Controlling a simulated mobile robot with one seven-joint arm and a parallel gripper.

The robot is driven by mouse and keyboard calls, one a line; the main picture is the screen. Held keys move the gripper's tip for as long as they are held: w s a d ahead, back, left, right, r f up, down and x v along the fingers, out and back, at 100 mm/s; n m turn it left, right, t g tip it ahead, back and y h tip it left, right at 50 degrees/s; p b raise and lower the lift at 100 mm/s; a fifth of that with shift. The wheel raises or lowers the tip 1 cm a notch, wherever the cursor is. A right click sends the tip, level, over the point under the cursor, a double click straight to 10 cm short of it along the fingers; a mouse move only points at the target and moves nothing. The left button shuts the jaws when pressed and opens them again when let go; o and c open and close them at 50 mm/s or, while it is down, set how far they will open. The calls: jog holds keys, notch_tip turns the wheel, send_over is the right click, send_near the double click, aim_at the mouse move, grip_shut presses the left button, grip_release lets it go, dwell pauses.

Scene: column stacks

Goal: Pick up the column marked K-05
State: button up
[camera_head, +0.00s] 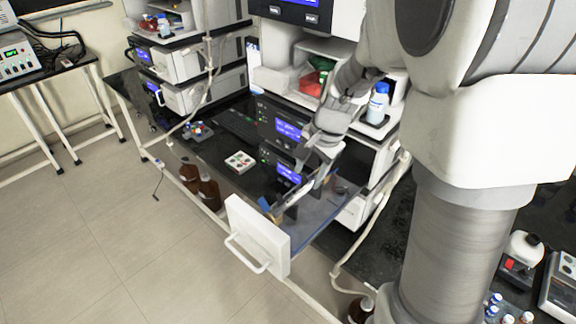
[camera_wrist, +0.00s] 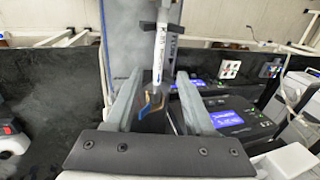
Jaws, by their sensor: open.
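A slim white column (camera_wrist: 161,50) with dark lettering stands out in the wrist view, over a blue-grey surface. The lettering is too small to read with certainty. My gripper (camera_wrist: 159,82) is open, with one finger on each side of the column's line. The picture does not show whether the fingers touch it. In the head view my gripper (camera_head: 291,201) reaches down over the pulled-out drawer (camera_head: 262,241), which has a white front and a handle. The column cannot be made out clearly in that view.
Dark instrument modules with blue screens (camera_head: 288,130) stand just behind the drawer. A white bottle with a blue cap (camera_head: 377,104) stands on the unit to the right. Brown bottles (camera_head: 209,187) stand left of the drawer. The floor in front is clear.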

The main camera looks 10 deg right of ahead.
aim_at(300, 192)
jog(key=shift+x, duration=3.2)
jog(key=shift+s+a, duration=0.1)
jog(key=shift+s, duration=0.1)
grip_shut()
jog(key=shift+r, duration=0.1)
